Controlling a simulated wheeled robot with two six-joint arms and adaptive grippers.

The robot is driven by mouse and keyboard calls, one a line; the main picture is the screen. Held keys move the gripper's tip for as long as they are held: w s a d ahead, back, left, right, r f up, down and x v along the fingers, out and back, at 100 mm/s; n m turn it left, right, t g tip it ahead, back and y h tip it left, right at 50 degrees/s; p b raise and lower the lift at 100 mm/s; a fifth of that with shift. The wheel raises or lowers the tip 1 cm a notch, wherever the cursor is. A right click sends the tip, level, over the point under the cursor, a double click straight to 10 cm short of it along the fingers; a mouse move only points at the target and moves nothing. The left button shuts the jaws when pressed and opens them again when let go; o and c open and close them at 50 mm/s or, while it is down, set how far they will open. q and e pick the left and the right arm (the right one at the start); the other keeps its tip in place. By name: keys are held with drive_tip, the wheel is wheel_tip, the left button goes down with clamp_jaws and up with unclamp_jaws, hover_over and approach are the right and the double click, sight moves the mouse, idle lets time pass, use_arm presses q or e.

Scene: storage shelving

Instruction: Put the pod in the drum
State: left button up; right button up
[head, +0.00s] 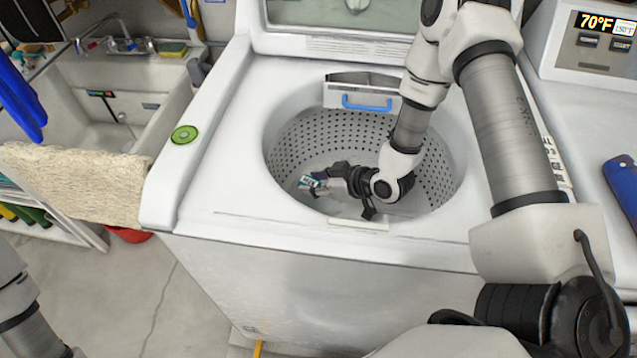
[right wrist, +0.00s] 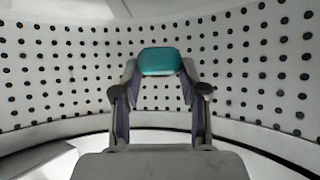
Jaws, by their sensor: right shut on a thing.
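The pod (head: 307,182), small with teal and white showing, is inside the perforated metal drum (head: 290,139) of the open top-load washer. My right gripper (head: 318,183) reaches down into the drum and is shut on the pod. In the right wrist view the pod (right wrist: 160,61) shows as a teal, rounded block between the two fingertips, with the dotted drum wall behind it. I cannot tell whether the pod touches the drum floor. Only a part of my left arm shows at the lower left of the head view; its gripper is out of sight.
The washer's raised lid (head: 345,14) stands behind the drum opening, and a blue-handled tray (head: 366,103) sits at the rim's back. A green round object (head: 185,134) lies on the washer's left top. A sink (head: 140,80) is at left, a control panel (head: 597,45) at right.

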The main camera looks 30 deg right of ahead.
drive_tip(key=shift+f, duration=0.9)
drive_tip(key=shift+f+b, duration=0.5)
drive_tip(key=shift+f, duration=0.1)
drive_tip(key=o, duration=0.9)
drive_tip(key=shift+o, duration=0.2)
